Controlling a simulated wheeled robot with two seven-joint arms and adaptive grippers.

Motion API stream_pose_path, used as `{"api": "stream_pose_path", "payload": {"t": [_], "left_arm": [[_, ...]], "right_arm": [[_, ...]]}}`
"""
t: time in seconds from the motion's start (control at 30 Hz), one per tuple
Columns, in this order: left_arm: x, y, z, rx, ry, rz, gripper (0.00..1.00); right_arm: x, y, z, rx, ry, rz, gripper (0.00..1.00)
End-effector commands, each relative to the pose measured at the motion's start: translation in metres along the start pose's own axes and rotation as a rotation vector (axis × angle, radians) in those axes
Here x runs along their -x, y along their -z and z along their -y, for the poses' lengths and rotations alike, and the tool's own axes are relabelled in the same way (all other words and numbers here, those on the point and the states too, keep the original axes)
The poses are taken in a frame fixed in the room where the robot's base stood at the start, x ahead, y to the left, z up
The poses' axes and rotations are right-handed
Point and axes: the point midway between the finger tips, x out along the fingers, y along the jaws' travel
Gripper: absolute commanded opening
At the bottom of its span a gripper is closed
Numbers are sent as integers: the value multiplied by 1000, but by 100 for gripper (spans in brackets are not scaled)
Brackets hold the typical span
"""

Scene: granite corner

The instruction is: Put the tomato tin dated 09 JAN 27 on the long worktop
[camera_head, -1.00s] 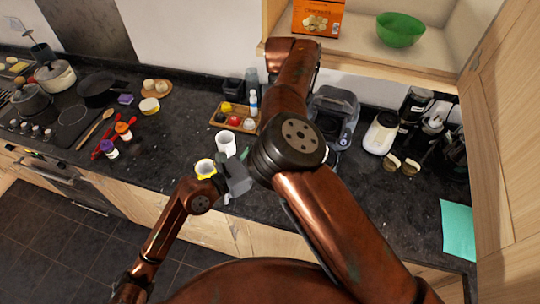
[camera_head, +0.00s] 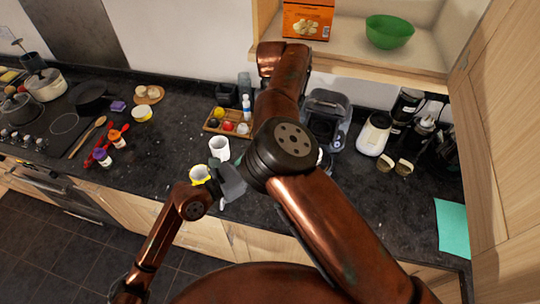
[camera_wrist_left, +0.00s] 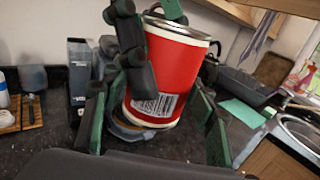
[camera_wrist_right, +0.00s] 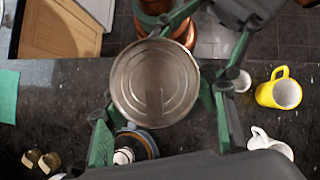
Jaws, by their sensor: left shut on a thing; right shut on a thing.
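A red tin (camera_wrist_left: 165,75) with pale rims and a barcode low on its side is held above the dark worktop (camera_head: 165,180). My left gripper (camera_wrist_left: 155,112) is shut on it, with green-padded fingers on both sides. Dark fingers of my other gripper cross its upper left in the left wrist view. In the right wrist view the tin's bare metal end (camera_wrist_right: 155,80) faces the camera, with my right gripper (camera_wrist_right: 165,112) shut on the tin. No date is readable. In the head view my right arm hides the tin; my left gripper (camera_head: 230,184) shows beside that arm.
A yellow mug (camera_wrist_right: 280,92) and a white mug (camera_wrist_right: 270,142) stand near the front edge. A wooden tray (camera_head: 211,126) and a dark coffee machine (camera_head: 325,118) are farther back. A teal sheet (camera_head: 452,228) lies at the right. The worktop left of the mugs has bare room.

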Motion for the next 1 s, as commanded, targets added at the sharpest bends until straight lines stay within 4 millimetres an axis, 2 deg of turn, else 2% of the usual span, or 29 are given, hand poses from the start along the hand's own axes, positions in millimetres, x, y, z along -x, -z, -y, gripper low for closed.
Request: {"api": "stream_pose_path", "payload": {"t": [0.03,0.1,0.13,0.4,0.77,0.87,0.93,0.97,1.0], "left_arm": [[-1,-1,8,3,15,0,17],[-1,-1,8,3,17,0,13],[-1,-3,8,3,17,4,11],[-1,-3,9,2,19,4,11],[-1,-4,9,1,19,6,11],[-1,-4,9,2,19,6,11],[-1,-3,10,2,19,5,12],[-1,-4,10,2,19,5,6],[-1,-4,9,2,18,5,6]], "right_arm": [[2,1,3,9,5,-10,12],[2,1,4,9,5,-10,12],[2,1,4,10,5,-11,53],[2,1,4,9,4,-12,72],[4,2,2,9,5,-18,73],[16,5,-1,29,13,-53,73],[35,8,-5,61,24,-103,73],[45,10,-6,80,28,-131,73],[60,12,-10,107,34,-172,73]]}}
